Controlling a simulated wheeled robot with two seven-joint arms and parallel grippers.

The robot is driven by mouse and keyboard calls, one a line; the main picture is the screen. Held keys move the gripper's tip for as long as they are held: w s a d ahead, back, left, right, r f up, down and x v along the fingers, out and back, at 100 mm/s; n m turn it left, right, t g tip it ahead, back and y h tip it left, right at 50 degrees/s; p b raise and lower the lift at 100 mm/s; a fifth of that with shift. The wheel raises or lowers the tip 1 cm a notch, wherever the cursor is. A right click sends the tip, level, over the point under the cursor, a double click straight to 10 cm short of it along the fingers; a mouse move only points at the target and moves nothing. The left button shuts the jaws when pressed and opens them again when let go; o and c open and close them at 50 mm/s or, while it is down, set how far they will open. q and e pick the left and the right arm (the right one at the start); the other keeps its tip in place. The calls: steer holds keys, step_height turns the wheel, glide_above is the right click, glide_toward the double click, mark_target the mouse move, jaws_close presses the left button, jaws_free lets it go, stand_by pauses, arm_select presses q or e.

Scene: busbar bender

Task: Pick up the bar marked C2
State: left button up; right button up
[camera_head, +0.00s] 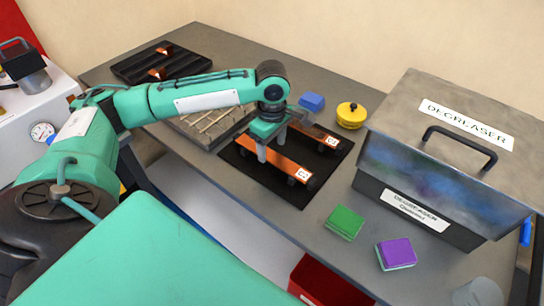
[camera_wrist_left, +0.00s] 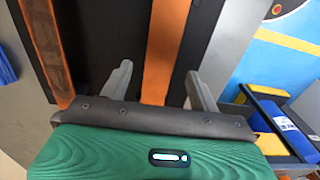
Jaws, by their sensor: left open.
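Two copper bars lie side by side on a black mat (camera_head: 297,196). The front bar (camera_head: 272,161) is bright orange, with a small white label at its right end. The rear bar (camera_head: 316,132) is darker and partly hidden by my gripper; its white end label seems to read C2, though both labels are tiny. My left gripper (camera_head: 272,145) is open, pointing down over the front bar. In the left wrist view, the front bar (camera_wrist_left: 166,50) runs between the open fingers (camera_wrist_left: 157,88), with gaps on both sides. The rear bar (camera_wrist_left: 48,45) is outside them, to the left. My right gripper is not seen.
A slatted tray (camera_head: 207,125) is left of the mat, a black tray (camera_head: 190,66) farther back. A blue block (camera_head: 312,101) and yellow round object (camera_head: 351,114) stand behind. A large degreaser tank (camera_head: 410,150), green block (camera_head: 344,221) and purple block (camera_head: 396,253) are right.

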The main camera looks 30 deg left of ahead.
arm_select(q)
step_height(320, 180, down, 2)
jaws_close()
stand_by(0.4)
